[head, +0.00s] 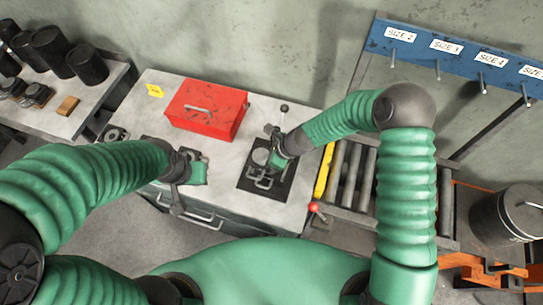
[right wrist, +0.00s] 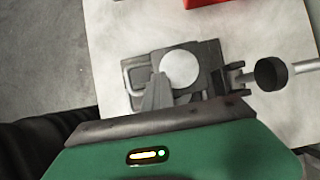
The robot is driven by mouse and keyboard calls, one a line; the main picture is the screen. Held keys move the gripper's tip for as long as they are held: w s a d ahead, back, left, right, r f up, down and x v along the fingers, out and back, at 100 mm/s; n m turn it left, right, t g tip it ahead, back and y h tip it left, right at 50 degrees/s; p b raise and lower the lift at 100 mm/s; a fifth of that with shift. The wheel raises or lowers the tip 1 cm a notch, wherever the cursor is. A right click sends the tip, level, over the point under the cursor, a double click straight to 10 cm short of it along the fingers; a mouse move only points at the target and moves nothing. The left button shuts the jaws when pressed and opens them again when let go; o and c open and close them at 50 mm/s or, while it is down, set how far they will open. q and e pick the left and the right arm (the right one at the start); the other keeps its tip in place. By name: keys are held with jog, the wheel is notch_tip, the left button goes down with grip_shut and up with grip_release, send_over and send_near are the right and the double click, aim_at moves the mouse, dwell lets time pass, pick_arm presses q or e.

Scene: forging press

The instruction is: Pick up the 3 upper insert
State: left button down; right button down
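A dark metal insert block with a pale round disc (right wrist: 181,69) and loop handles sits on the bench in the right wrist view. In the head view the same disc (head: 261,156) lies on a black mat (head: 272,187). No size number is legible on it. My right gripper (head: 273,135) is just above and behind the disc. In the right wrist view its grey fingers (right wrist: 155,94) reach over the block's lower edge, beside the disc; their gap and any contact are unclear. My left gripper (head: 177,172) hangs over the bench's front left; its fingers are unclear.
A red toolbox (head: 206,108) stands behind, between my grippers. A black-knobbed lever (right wrist: 271,74) stands beside the block. A roller conveyor (head: 350,175) with a yellow edge lies to the right. A blue rack (head: 450,55) with size labels hangs at the back right.

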jog(key=s+a+r+b, duration=0.1)
jog(key=s+a+b, duration=0.2)
jog(key=s+a, duration=0.5)
jog(key=shift+a, duration=0.5)
jog(key=shift+r, duration=0.1)
jog(key=c, duration=1.8)
grip_release()
jog(key=shift+w+d, duration=0.1)
jog(key=shift+d, duration=0.05)
jog(key=o, duration=1.4)
jog(key=shift+c, duration=0.2)
